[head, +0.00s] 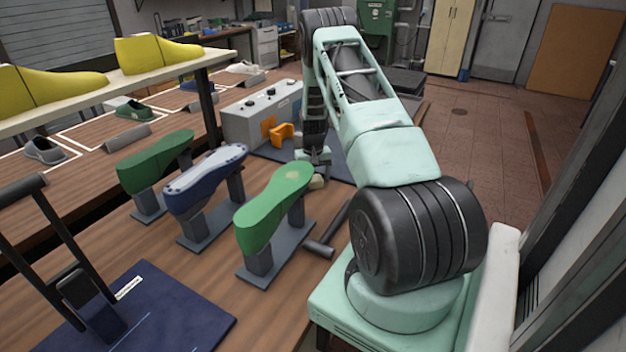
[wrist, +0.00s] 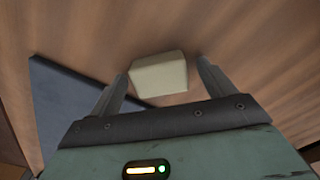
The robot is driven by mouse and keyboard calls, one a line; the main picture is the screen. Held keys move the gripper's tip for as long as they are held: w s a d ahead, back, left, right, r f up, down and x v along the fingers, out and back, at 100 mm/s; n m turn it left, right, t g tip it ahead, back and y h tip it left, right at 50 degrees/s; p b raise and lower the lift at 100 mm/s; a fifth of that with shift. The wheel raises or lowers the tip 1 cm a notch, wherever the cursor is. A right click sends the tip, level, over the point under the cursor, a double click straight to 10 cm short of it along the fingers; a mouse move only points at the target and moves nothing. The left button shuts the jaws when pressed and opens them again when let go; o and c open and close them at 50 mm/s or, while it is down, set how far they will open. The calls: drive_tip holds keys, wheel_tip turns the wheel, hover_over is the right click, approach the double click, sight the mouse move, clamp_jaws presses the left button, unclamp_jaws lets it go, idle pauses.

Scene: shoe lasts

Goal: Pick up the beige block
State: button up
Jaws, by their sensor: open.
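The beige block (wrist: 159,75) is a small pale block with rounded edges on the brown wooden bench. In the wrist view it sits between and slightly beyond the two fingertips of my gripper (wrist: 163,78), which is open. I see gaps between the block and the fingers. In the head view the block (head: 317,182) shows small beside the toe of the right green shoe last, and my gripper (head: 314,160) hangs just above and behind it, partly hidden by my arm.
A green last (head: 275,205) on a grey stand is close to the block, with a blue last (head: 205,178) and another green last (head: 153,160) to its left. A hammer (head: 328,235) lies in front. A grey control box (head: 258,115) and an orange piece (head: 283,133) stand behind. A dark mat (wrist: 75,110) lies left of my gripper.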

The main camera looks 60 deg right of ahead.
sight(313, 178)
drive_tip(key=shift+f, duration=0.15)
drive_tip(key=c, duration=1.2)
drive_tip(key=shift+o, duration=0.2)
wheel_tip(313, 178, up, 10)
drive_tip(key=b, duration=0.3)
drive_tip(key=o, duration=0.4)
drive_tip(key=shift+c, duration=1)
drive_tip(key=shift+s, duration=0.1)
